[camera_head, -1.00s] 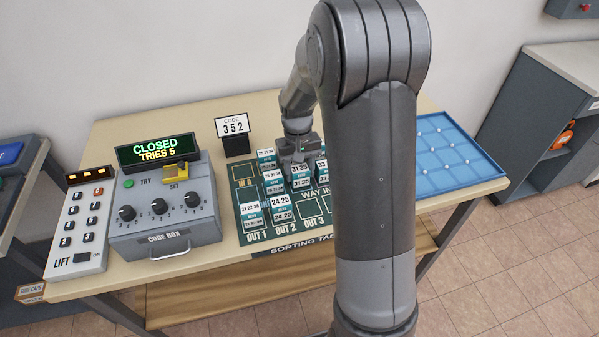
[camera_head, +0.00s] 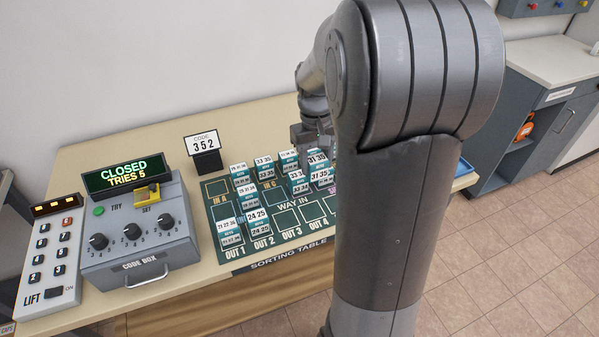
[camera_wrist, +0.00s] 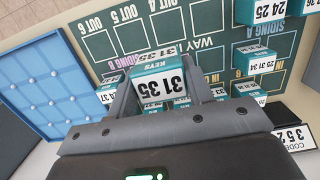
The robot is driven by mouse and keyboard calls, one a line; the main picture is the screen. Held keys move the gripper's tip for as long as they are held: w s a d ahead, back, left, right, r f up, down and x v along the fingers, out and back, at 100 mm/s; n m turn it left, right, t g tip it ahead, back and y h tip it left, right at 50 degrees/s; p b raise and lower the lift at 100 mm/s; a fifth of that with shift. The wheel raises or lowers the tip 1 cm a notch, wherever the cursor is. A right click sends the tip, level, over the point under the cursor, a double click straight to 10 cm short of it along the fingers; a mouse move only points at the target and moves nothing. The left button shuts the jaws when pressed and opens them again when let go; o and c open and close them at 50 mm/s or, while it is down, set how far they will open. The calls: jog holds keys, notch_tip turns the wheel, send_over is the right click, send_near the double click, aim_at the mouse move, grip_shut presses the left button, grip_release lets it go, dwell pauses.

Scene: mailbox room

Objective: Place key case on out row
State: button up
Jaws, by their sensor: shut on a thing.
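My gripper (camera_wrist: 158,72) is shut on a teal and white key case (camera_wrist: 152,90) marked 31 35, seen in the wrist view. In the head view my gripper (camera_head: 311,132) is partly hidden by my arm, with the 31 35 case (camera_head: 318,157) just in front of it. The out row lies along the front of the dark green sorting mat (camera_head: 228,266). OUT 1 holds a case (camera_head: 229,229), and OUT 2 holds a case (camera_head: 257,216) marked 24 25. The squares OUT 3 (camera_head: 285,220) and OUT 4 (camera_head: 311,212) look empty. My arm hides the mat's right part.
Several other key cases stand around the way-in area, close to my gripper. A code box (camera_head: 140,235) and a lift panel (camera_head: 50,257) stand at the left. A code sign (camera_head: 204,150) stands behind the mat. A blue tray (camera_wrist: 45,90) shows in the wrist view.

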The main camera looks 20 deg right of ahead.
jog(key=s, duration=0.9)
jog(key=w+a+f, duration=0.2)
jog(key=a, duration=0.1)
jog(key=w+a+f, duration=0.2)
jog(key=a, duration=0.1)
jog(key=w+a+f, duration=0.2)
jog(key=a, duration=0.1)
jog(key=shift+w+a+f, duration=0.1)
jog(key=shift+w+f, duration=0.05)
jog(key=shift+f, duration=0.05)
jog(key=shift+a+f, duration=0.1)
jog(key=shift+f, duration=1.95)
jog(key=shift+f, duration=0.15)
jog(key=o, duration=0.8)
jog(key=shift+c, duration=0.2)
